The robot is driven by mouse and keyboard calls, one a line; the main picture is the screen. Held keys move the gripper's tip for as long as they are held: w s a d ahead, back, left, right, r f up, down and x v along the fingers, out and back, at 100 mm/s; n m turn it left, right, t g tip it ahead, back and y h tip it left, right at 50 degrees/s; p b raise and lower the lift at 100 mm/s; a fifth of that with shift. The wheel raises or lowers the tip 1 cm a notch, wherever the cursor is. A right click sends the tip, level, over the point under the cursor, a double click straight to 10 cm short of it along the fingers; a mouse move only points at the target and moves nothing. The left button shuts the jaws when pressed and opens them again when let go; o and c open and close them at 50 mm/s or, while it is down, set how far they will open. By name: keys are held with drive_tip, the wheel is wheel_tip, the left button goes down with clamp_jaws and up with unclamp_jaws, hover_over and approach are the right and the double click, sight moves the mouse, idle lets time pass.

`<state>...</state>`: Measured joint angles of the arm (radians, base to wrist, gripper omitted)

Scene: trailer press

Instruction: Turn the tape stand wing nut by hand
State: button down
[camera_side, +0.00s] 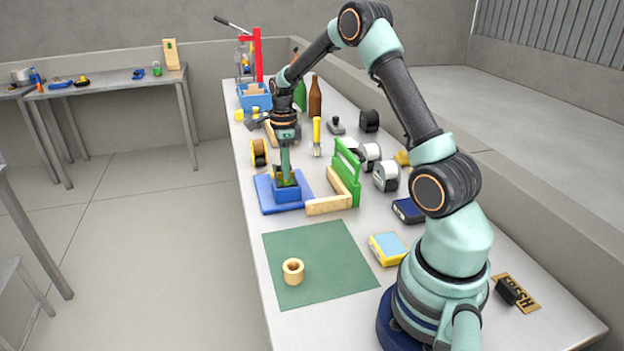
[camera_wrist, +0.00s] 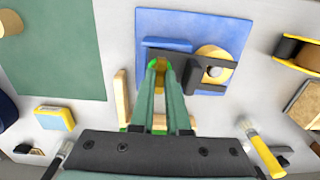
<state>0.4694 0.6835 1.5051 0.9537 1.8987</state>
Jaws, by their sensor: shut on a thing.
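The tape stand has a flat blue base (camera_side: 265,194) that lies on the bench, with a blue block (camera_side: 287,194) on it. In the wrist view the blue base (camera_wrist: 230,28) carries a dark bracket and a tan roll (camera_wrist: 210,52) crossed by a dark arm. My gripper (camera_side: 287,181) points straight down over the blue block. In the wrist view my gripper (camera_wrist: 160,66), with green fingertips, is shut on the small yellow wing nut (camera_wrist: 160,74) beside the dark bracket. The fingers partly hide the nut, so its angle is unclear.
A green mat (camera_side: 330,255) with a tan ring (camera_side: 293,277) lies in front. A wooden piece (camera_side: 328,206) and a green carrier (camera_side: 347,170) stand close right of the stand. The bench's left edge is near.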

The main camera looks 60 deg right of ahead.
drive_tip(key=shift+w+r, duration=0.1)
drive_tip(key=c, duration=0.9)
unclamp_jaws()
wheel_tip(320, 180, up, 12)
drive_tip(key=shift+r, duration=0.1)
